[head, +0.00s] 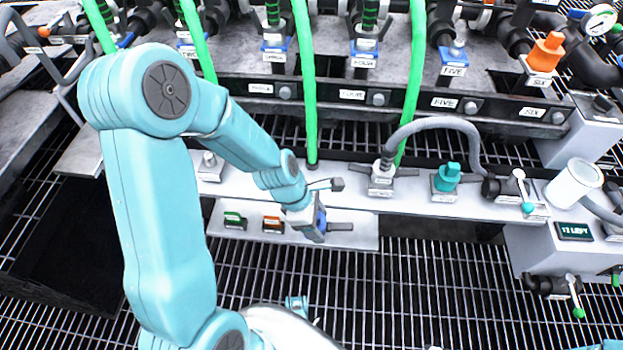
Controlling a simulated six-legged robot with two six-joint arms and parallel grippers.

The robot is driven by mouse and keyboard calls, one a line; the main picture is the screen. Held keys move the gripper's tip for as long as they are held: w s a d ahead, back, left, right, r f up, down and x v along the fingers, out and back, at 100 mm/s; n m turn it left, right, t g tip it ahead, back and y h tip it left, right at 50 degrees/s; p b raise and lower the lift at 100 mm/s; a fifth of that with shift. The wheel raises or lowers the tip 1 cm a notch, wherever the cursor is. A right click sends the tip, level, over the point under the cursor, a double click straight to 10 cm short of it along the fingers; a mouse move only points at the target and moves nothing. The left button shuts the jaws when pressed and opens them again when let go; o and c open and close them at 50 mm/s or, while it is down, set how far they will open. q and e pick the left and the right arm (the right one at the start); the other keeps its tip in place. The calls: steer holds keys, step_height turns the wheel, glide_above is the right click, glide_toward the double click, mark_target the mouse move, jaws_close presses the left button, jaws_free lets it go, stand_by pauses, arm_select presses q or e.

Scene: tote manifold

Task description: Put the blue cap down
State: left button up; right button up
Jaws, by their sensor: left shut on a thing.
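My left gripper (334,206) reaches in from the left and is above the front ledge, near its lower shelf. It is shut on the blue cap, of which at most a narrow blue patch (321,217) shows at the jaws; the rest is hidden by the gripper. Two dark finger parts point right. I cannot tell how far the gripper is above the shelf. My right gripper is not in view.
A teal fitting (447,177) and a grey hose (440,123) stand on the ledge to the right. Green hoses (306,80) hang down behind the gripper. The lower shelf's right part looks bare. Open floor grating (420,290) lies in front.

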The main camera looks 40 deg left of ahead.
arm_select(q)
steer(key=w+a, duration=0.2)
steer(key=w, duration=0.1)
steer(key=w+a+b, duration=0.1)
steer(key=w+a, duration=0.1)
steer(key=w, duration=0.2)
steer(key=w+a+b, duration=0.1)
steer(key=w+a, duration=0.1)
steer(key=w, duration=0.1)
steer(key=shift+w+a, duration=0.3)
steer(key=w, duration=0.1)
steer(key=w+a+b, duration=0.1)
steer(key=shift+w+a+f+b, duration=0.3)
steer(key=shift+f, duration=0.1)
steer(key=shift+r, duration=0.15)
steer(key=shift+s+f, duration=0.1)
steer(key=shift+f, duration=0.1)
steer(key=o, duration=1.1)
steer(key=shift+o, duration=0.2)
